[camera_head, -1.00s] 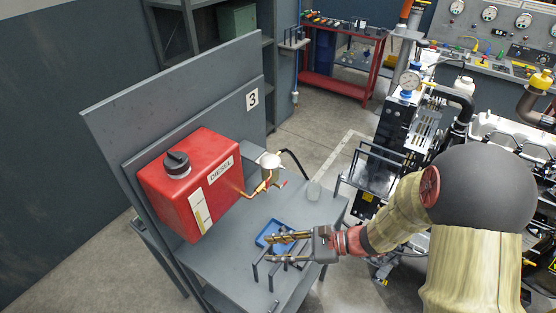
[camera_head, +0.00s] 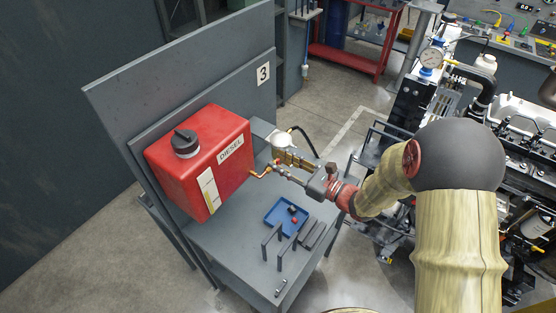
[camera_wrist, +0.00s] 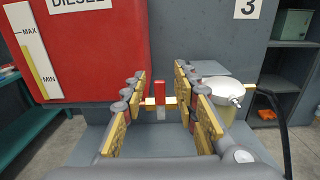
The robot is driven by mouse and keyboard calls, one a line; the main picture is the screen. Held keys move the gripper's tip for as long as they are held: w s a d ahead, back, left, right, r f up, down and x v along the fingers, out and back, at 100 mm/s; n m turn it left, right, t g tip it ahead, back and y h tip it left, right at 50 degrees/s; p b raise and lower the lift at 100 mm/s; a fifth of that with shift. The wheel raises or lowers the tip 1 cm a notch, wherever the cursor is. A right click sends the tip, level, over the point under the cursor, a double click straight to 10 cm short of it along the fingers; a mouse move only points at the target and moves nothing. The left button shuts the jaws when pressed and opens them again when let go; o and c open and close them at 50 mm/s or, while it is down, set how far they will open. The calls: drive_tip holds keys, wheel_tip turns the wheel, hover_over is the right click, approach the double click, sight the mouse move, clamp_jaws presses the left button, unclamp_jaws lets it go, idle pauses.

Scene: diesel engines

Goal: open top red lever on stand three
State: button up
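Stand three (camera_head: 115,87) is a grey bench with a back panel marked 3, bearing a red diesel tank (camera_head: 190,185). A brass pipe (camera_head: 258,174) runs from the tank towards a white-topped filter (camera_head: 279,140). In the wrist view, a small red lever (camera_wrist: 159,89) stands upright on the brass line, between my finger pads, with a visible gap on each side. My gripper (camera_head: 284,165) is level with the pipe in the head view and hides part of the fittings. In the wrist view my gripper (camera_wrist: 160,88) is open, and its fingers flank the lever.
A blue tray (camera_head: 268,217) with small parts lies on the bench below my gripper, near dark upright brackets (camera_head: 272,245). A black hose (camera_head: 303,136) curves from the filter. An engine (camera_head: 520,125) stands at the right.

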drive_tip(key=shift+w+a, duration=0.35)
drive_tip(key=shift+a, duration=0.15)
drive_tip(key=c, duration=0.4)
drive_tip(key=c, duration=0.3)
clamp_jaws()
